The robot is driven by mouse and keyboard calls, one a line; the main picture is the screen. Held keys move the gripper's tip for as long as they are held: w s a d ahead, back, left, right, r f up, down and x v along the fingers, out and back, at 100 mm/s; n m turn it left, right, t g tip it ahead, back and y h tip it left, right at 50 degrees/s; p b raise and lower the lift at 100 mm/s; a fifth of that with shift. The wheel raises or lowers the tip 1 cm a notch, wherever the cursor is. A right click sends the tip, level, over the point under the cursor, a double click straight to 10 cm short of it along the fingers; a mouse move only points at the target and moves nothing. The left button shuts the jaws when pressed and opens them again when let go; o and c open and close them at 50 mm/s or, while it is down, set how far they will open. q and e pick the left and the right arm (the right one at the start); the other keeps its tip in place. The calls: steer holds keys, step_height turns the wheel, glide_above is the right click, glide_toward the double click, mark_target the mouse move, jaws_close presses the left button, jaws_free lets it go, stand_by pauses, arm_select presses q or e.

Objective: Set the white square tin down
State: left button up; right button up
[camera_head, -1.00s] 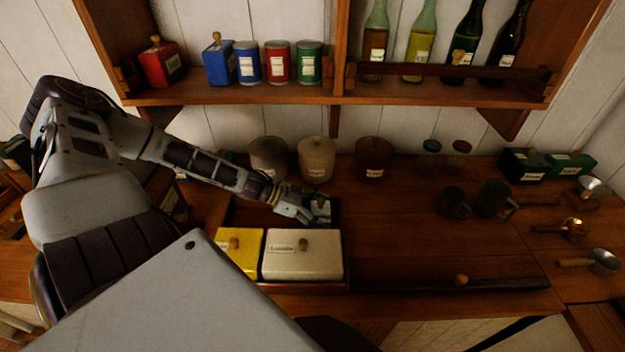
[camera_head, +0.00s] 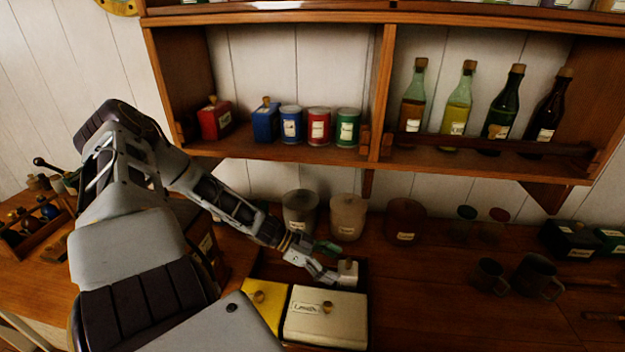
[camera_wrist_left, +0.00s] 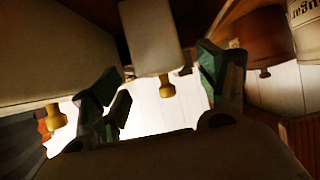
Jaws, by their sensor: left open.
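The small white square tin (camera_head: 347,272) with a knob on its lid stands in the back part of a wooden tray (camera_head: 262,262), behind a larger cream tin. My left gripper (camera_head: 329,263) is open at the tin, its fingers reaching in from the left. In the left wrist view, which looks upside down, the white tin (camera_wrist_left: 150,38) and its brass-coloured knob show between the two spread green-padded fingers (camera_wrist_left: 158,80), with gaps on both sides. The tin's base is hidden there. My right gripper is not in view.
A yellow tin (camera_head: 264,299) and the large labelled cream tin (camera_head: 325,325) fill the tray's front. Several canisters, one of them pale (camera_head: 347,217), stand behind the tray. A shelf (camera_head: 290,151) with tins and bottles hangs above. Mugs (camera_head: 537,277) stand to the right; counter between is clear.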

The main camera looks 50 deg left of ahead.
arm_select(q)
steer(key=v, duration=0.6)
steer(key=shift+s+a, duration=0.1)
